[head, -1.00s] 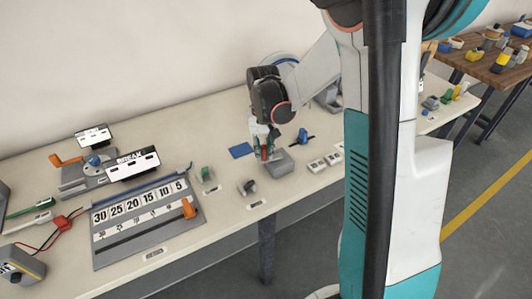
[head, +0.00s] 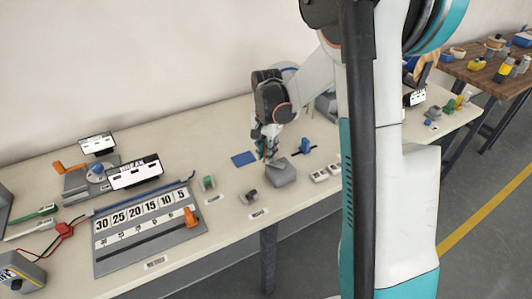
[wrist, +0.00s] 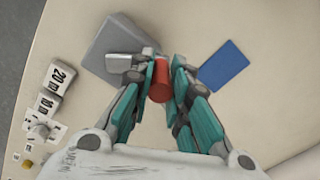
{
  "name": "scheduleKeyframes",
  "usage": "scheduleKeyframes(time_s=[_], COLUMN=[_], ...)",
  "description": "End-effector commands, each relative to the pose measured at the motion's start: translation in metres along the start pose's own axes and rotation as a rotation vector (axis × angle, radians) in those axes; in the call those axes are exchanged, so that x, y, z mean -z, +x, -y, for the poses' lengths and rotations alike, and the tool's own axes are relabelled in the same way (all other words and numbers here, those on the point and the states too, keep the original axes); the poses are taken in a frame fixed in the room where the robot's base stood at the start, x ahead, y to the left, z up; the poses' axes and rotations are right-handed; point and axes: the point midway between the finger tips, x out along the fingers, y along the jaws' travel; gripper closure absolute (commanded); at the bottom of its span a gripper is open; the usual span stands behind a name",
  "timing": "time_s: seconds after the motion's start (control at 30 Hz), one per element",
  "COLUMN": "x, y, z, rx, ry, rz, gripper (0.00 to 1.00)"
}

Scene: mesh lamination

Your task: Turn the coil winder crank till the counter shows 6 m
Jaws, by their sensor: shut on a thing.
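A grey block-shaped unit (head: 281,173) stands on the bench just in front of my gripper; I take it to be the coil winder. The unit also shows at the upper left of the wrist view (wrist: 112,42). A red upright cylindrical handle (wrist: 159,91), seemingly the crank grip, sits between my fingers. My gripper (head: 268,152) is shut on this handle, beside the unit. In the wrist view my fingers (wrist: 160,85) touch it from both sides. How the handle joins the unit is hidden, and I cannot make out a counter reading.
A flat blue pad (head: 244,159) lies left of my gripper. A numbered grey board (head: 150,247) and small parts lie to the left. Bare bench lies behind my gripper.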

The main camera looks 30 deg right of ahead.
Motion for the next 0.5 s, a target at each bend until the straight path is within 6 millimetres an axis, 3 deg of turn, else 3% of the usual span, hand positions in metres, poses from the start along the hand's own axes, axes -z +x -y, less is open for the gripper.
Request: scheduleKeyframes(time_s=[0.5], x=[0.0018], y=[-0.0001], z=[0.0006], rx=[0.001], ry=[0.034], rz=[0.000], gripper=[1.00])
